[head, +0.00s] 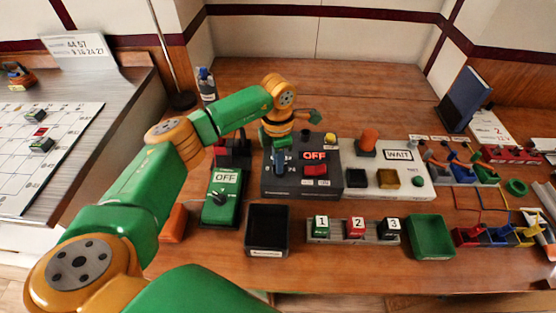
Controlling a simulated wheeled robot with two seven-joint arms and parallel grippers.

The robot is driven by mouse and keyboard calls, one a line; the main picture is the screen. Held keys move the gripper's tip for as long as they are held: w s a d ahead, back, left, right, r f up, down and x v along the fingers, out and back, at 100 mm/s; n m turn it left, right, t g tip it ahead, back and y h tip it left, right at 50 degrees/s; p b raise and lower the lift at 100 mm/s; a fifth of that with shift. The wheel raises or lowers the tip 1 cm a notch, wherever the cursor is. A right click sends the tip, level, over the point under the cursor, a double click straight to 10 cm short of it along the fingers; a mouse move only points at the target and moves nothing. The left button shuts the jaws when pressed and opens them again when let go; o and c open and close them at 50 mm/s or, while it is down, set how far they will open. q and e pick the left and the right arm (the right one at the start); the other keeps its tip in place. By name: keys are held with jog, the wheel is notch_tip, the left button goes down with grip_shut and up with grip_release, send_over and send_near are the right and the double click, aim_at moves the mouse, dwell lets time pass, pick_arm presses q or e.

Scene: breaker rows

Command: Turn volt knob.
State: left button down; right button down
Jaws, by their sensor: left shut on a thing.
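My left arm reaches across from the left, and my left gripper (279,152) is over the left part of a dark panel (325,185). The panel shows a red OFF sign and a red switch (315,170). A green box (222,213) with an OFF display and a black knob (219,196) stands to the left, apart from the gripper. I cannot read a volt label on either. My right gripper is not in view.
A pale panel (415,180) with a WAIT sign adjoins on the right. In front are a black tray (268,245), blocks numbered 1, 2 and 3 on a rack (354,239), and a green tray (430,237). Several coloured breakers and wires fill the right side. Wood behind the panels is mostly clear.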

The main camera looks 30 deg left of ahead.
pick_arm(q)
jog(key=n, duration=0.7)
jog(key=shift+d+r+n+p, duration=0.1)
jog(key=shift+n+p, duration=0.3)
jog(key=n, duration=0.3)
jog(key=shift+d+n+p, duration=0.1)
jog(key=shift+n+p, duration=0.2)
jog(key=n, duration=0.3)
jog(key=shift+n+p, duration=0.3)
jog(key=shift+p, duration=0.1)
jog(key=n+p, duration=0.2)
jog(key=n, duration=0.4)
jog(key=shift+w+d+r+n, duration=0.1)
jog(key=shift+n, duration=0.2)
jog(key=n+p, duration=0.2)
jog(key=n, duration=0.2)
jog(key=shift+w, duration=0.1)
jog(key=shift+n+p, duration=0.55)
jog(key=shift+n, duration=1.05)
